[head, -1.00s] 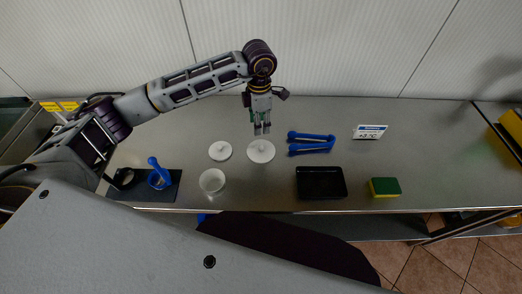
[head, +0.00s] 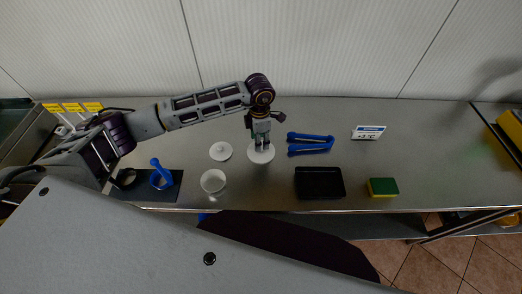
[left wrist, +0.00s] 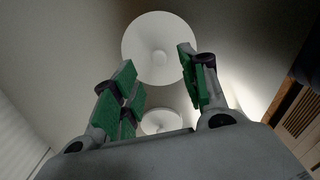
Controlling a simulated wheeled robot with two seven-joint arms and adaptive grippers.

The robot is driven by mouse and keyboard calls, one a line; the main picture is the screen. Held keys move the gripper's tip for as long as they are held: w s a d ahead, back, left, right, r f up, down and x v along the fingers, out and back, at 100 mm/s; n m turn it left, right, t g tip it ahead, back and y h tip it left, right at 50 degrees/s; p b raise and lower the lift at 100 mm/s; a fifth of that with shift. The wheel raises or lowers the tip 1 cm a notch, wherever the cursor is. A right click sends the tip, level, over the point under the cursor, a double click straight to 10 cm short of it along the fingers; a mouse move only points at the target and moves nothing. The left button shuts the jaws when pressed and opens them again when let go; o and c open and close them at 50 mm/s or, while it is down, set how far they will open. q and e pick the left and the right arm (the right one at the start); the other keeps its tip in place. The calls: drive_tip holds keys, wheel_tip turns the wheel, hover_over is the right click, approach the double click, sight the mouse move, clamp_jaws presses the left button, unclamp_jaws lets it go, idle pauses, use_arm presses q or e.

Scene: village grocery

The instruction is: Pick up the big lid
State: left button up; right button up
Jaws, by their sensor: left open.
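The big lid (head: 261,156) is a white disc with a small knob, lying on the steel counter. In the left wrist view the big lid (left wrist: 158,40) lies ahead, between and beyond the fingertips. My left gripper (head: 262,148) is open, pointing down over the lid, and hides part of it. Its green-padded fingers (left wrist: 158,62) are apart, with nothing between them; I cannot tell whether they touch the lid. A smaller white lid (head: 221,151) lies just left of the big one, and also shows in the left wrist view (left wrist: 162,121). My right gripper is not in view.
A white bowl (head: 213,181) stands in front of the lids. Blue tongs (head: 310,143) lie close on the right, with a black tray (head: 320,183), a sponge (head: 383,187) and a price sign (head: 368,132) beyond. A dark mat (head: 160,193) holds a blue-handled tool at left.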

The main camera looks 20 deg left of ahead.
use_arm(q)
drive_tip(key=shift+f, duration=0.1)
drive_tip(key=shift+d+f+p, duration=0.15)
drive_tip(key=shift+f+p, duration=0.6)
drive_tip(key=shift+f, duration=1.75)
drive_tip(key=c, duration=0.8)
